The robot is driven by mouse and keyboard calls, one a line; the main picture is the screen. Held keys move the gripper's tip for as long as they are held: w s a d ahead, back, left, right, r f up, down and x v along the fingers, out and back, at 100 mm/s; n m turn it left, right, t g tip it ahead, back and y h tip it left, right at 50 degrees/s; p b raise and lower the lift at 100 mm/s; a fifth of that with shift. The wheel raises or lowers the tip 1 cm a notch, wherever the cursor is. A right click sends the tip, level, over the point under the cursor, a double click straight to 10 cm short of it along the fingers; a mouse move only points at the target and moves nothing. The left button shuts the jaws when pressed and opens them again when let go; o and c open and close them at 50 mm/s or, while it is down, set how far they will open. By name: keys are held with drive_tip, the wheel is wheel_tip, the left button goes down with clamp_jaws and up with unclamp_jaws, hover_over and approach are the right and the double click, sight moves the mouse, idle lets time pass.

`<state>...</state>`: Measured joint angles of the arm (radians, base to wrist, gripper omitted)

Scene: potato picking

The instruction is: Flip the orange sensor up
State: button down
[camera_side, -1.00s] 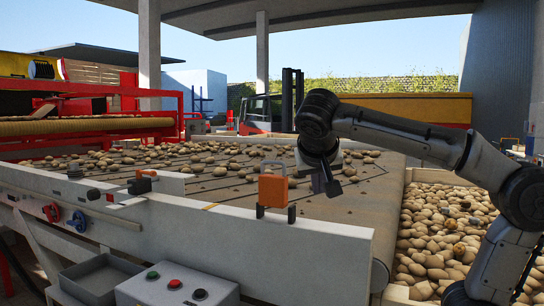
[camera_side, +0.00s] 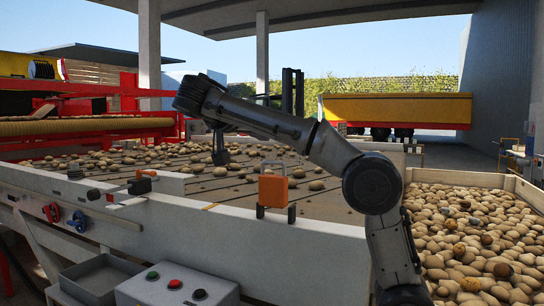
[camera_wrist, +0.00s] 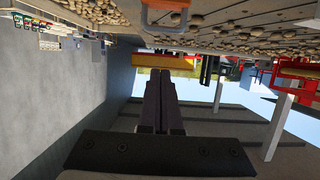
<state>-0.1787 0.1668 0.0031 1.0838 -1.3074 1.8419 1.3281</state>
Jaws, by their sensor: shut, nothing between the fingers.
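The orange sensor (camera_side: 273,190) stands on the near white side wall of the conveyor table, its orange block upright above a dark bracket. In the wrist view, which is upside down, the orange sensor (camera_wrist: 165,5) shows at the top edge, partly cut off. My gripper (camera_side: 221,157) hangs over the belt to the left of and beyond the sensor, apart from it. Its dark fingers (camera_wrist: 160,88) are together and empty in the wrist view.
Potatoes (camera_side: 207,150) lie scattered over the belt. A crate (camera_side: 487,178) full of potatoes stands at the right. A control box (camera_side: 180,289) with buttons and a grey tray (camera_side: 101,280) are in front.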

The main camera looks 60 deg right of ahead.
hover_over(272, 176)
drive_tip(key=shift+f, duration=2.7)
drive_tip(key=shift+a+f+h, duration=0.1)
drive_tip(key=shift+a+h, duration=0.3)
drive_tip(key=shift+a, duration=0.05)
